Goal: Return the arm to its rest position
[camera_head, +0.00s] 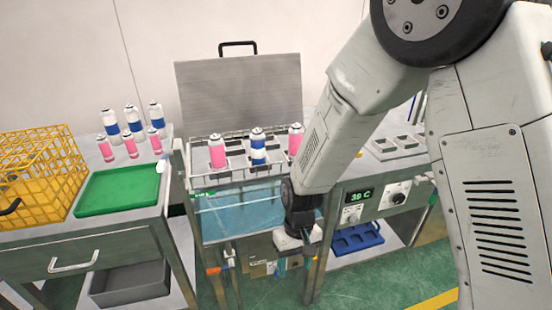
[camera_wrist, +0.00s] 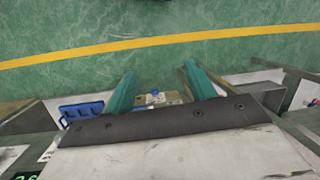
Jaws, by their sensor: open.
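My arm reaches down from the upper right in the head view. My gripper (camera_head: 296,262) hangs low in front of the water bath (camera_head: 240,215), beside the control panel. In the wrist view its two teal fingers (camera_wrist: 160,82) are spread apart. Nothing is held between them; the floor and a beige box lie beyond. Pink and blue-white aerosol cans (camera_head: 258,148) stand in the rack over the bath, clear of my gripper. My forearm hides part of the bath's right side.
A green tray (camera_head: 118,190), a yellow crate (camera_head: 45,172) and several cans stand on the left bench. The control panel (camera_head: 372,198) reads 39 C. A blue tray (camera_head: 355,238) sits on a lower shelf, also in the wrist view (camera_wrist: 82,110). The green floor (camera_head: 370,290) is open in front.

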